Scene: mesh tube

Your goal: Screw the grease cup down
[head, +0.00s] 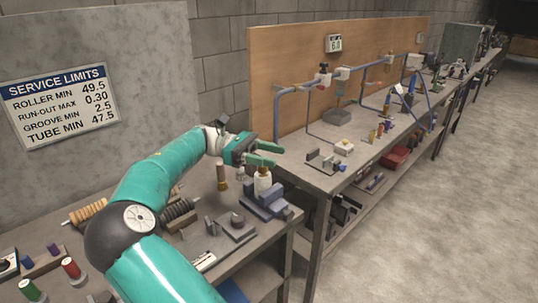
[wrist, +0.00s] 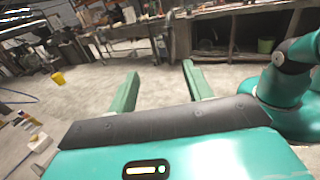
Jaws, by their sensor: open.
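My gripper (head: 277,156) is above the near bench in the head view, its green fingers apart and pointing right. In the wrist view my gripper (wrist: 160,85) is open, with only floor and distant benches seen between its fingers. A small cream cup-like piece (head: 262,184) stands upright at a blue-grey block fixture (head: 268,205), just below my fingers and apart from them as far as I can tell. It may be the grease cup; I cannot tell for sure. Its thread and seat are not visible.
A brush with a wooden handle (head: 221,176) stands left of the cream piece. Dark ribbed rollers (head: 178,211) and a grey plate with a knob (head: 236,228) lie nearby. A wooden backboard (head: 290,60) with blue pipes rises behind the far bench. The floor at right is clear.

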